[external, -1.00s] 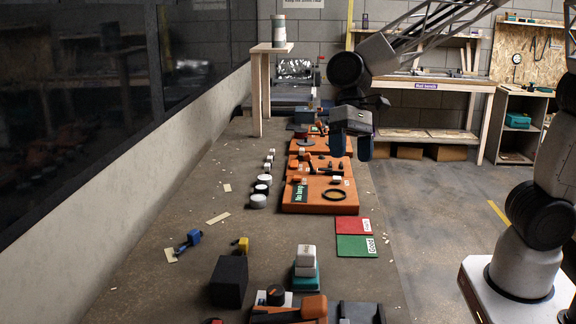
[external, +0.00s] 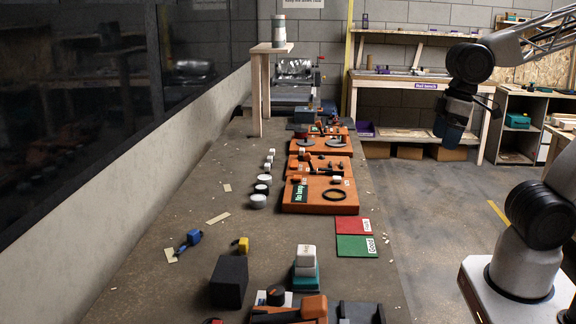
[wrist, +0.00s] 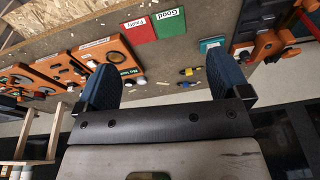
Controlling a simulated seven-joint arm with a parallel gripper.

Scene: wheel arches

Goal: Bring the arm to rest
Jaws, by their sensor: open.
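My gripper (external: 449,131) hangs in the air to the right of the long bench, above the floor and clear of everything. It is open and empty. In the wrist view its two blue fingers (wrist: 168,88) stand wide apart with nothing between them. The orange boards (external: 322,208) lie along the bench to the left of it in the external view.
A red card and a green card (external: 356,246) lie at the bench's right edge. A black block (external: 229,281) and a white-and-teal stack (external: 306,268) stand nearer. A raised wooden stand (external: 256,95) is at the back. Open floor (external: 424,190) lies below my gripper.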

